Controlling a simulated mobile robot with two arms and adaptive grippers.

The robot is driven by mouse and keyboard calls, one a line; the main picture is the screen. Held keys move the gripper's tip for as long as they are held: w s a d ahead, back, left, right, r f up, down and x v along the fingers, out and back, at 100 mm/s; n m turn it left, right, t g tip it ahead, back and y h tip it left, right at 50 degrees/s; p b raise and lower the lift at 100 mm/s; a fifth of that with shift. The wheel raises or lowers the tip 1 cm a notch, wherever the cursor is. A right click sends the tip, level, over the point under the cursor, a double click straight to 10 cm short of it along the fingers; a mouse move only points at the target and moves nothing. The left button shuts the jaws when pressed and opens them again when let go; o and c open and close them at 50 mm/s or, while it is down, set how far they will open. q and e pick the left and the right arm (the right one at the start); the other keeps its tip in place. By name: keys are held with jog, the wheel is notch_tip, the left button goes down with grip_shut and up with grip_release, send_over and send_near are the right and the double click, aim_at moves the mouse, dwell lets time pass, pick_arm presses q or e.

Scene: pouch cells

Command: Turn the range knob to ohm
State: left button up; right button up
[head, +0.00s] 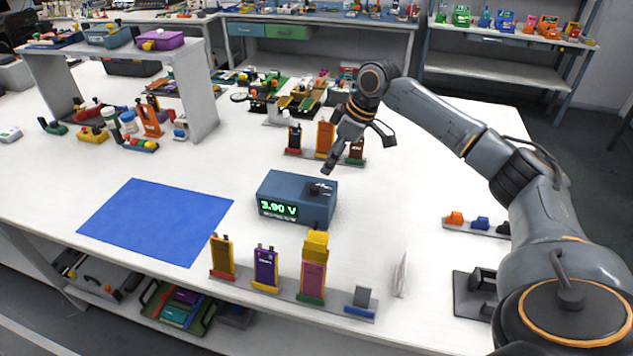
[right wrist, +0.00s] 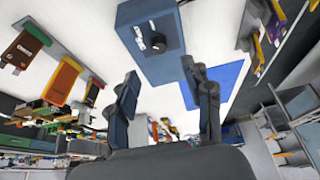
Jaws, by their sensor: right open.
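The blue meter box (head: 290,200) stands on the white table. Its green display (head: 278,208) reads 3.90 V. The dark range knob (head: 318,190) is on its top right, and small white labels lie beside the knob (right wrist: 158,42) in the right wrist view. My right gripper (head: 358,154) is above and behind the box, with its fingers spread and empty. In the right wrist view, the two fingers (right wrist: 163,78) are wide apart, and the box (right wrist: 150,60) lies beyond them. The fingers do not touch the knob. My left gripper is not in view.
A blue mat (head: 155,220) lies left of the box. A front rack (head: 335,306) holds several upright pouch cells. Another rack (head: 300,154) with cells stands behind the box, close to my right gripper. A grey shelf (head: 205,95) stands at the back left.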

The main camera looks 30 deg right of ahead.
aim_at(314, 186)
jog(key=x, duration=0.9)
jog(key=shift+w+f+p, duration=0.2)
jog(key=shift+f+p, duration=0.15)
jog(key=shift+p, duration=0.05)
jog(key=shift+r, duration=0.1)
grip_shut()
